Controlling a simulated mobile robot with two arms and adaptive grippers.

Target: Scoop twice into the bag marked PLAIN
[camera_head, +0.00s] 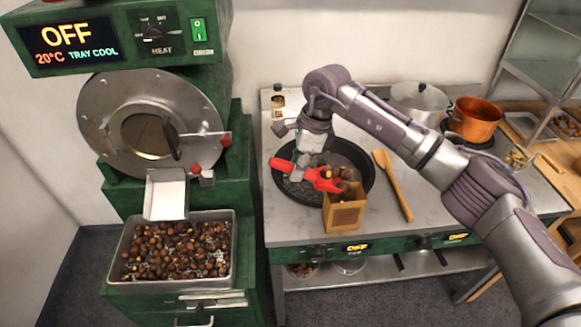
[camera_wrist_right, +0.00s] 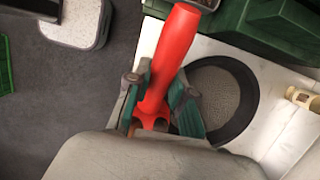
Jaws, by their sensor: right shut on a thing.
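A red scoop (camera_head: 324,180) is in my right gripper (camera_head: 301,170), which is shut on its handle. The red handle (camera_wrist_right: 169,58) also shows between the fingers in the right wrist view (camera_wrist_right: 162,108). The scoop's front end is at the mouth of a small brown paper bag (camera_head: 343,216), with several chestnuts (camera_head: 347,187) there; I cannot tell which lie in the scoop and which in the bag. The bag stands upright at the counter's front edge. Its marking is too small to read. My left gripper is out of view.
A black pan (camera_head: 284,196) lies behind the bag. A wooden spoon (camera_head: 395,187) lies right of it. A tray (camera_head: 233,262) full of chestnuts sits under the green roaster (camera_head: 116,194) at left. A steel pot (camera_head: 418,103) and copper pot (camera_head: 474,119) stand at the back right.

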